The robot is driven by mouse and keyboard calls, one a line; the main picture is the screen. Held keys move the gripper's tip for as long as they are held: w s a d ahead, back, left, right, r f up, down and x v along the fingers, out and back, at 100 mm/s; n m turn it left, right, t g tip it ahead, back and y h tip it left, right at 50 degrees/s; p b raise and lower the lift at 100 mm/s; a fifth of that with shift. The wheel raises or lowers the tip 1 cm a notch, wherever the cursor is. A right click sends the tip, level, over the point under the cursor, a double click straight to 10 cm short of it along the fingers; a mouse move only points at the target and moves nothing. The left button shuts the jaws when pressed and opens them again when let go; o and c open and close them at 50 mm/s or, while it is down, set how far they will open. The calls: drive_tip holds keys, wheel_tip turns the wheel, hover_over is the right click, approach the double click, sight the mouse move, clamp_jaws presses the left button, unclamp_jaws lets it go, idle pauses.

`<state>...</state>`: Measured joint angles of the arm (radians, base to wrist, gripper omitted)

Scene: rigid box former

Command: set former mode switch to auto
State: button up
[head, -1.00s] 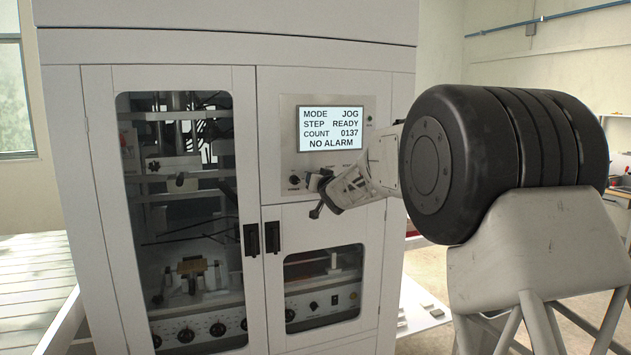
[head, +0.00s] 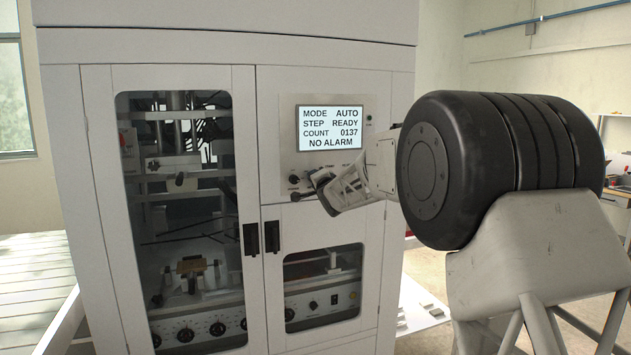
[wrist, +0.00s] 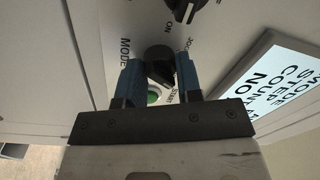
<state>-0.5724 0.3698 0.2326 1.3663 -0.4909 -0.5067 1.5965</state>
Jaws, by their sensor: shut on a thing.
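The former's mode switch (wrist: 158,60) is a black knob on the white control panel (wrist: 122,20), beside the word MODE in the wrist view. My gripper (wrist: 158,65) has its two blue fingers on either side of the knob and is shut on it. In the head view my gripper (head: 319,180) is at the lower part of the panel, and the mode switch is hidden behind it. The display (head: 330,128) reads MODE AUTO, STEP READY, COUNT 0137, NO ALARM. It shows partly in the wrist view (wrist: 276,88).
Another black knob (wrist: 186,8) marked ON sits close to the mode switch. A green START button (wrist: 153,97) lies between my fingers, partly hidden. The display sits just above my gripper. The cabinet's glazed doors have dark handles (head: 272,237).

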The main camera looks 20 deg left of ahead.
drive_tip(key=shift+m, duration=0.8)
drive_tip(key=o, duration=0.9)
drive_tip(key=shift+o, duration=0.2)
drive_tip(key=shift+s+d, duration=0.1)
drive_tip(key=shift+s, duration=0.05)
drive_tip(key=v, duration=0.7)
drive_tip(key=shift+s+d, duration=0.15)
drive_tip(key=shift+d, duration=0.05)
